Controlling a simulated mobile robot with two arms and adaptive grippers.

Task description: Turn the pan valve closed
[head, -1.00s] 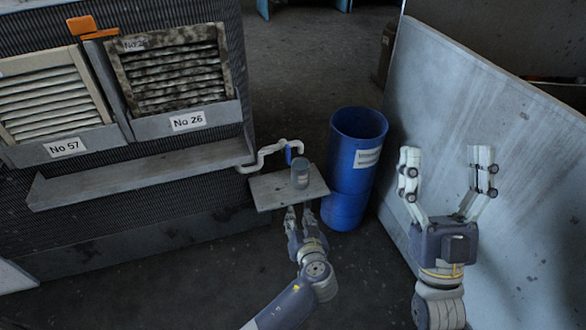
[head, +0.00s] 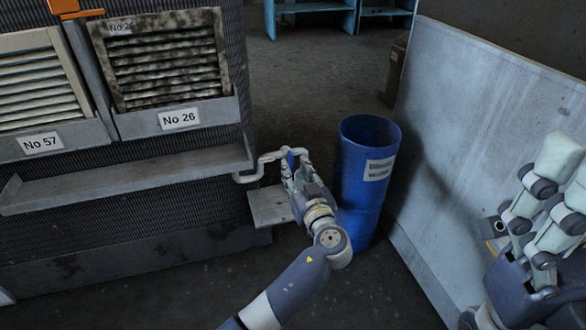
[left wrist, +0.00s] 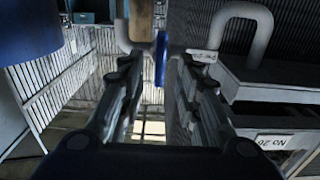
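The pan valve has a small blue handle (head: 289,153) on a pale bent pipe (head: 266,158) beside the filter housing. My left gripper (head: 293,168) is at the valve, in front of and partly over the handle. In the left wrist view the blue handle (left wrist: 161,58) stands upright ahead of the gap between two spread fingers (left wrist: 158,85), with no clear contact. The pipe (left wrist: 245,20) shows behind it. My right gripper (head: 567,170) is at the right edge, partly cut off and empty; its finger gap is unclear.
A small grey plate (head: 268,206) sits below the pipe; the grey can seen on it earlier is hidden by my left gripper. A blue barrel (head: 362,190) stands close to the right. A grey ledge (head: 130,180) runs along the housing. A large pale panel (head: 480,130) is at right.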

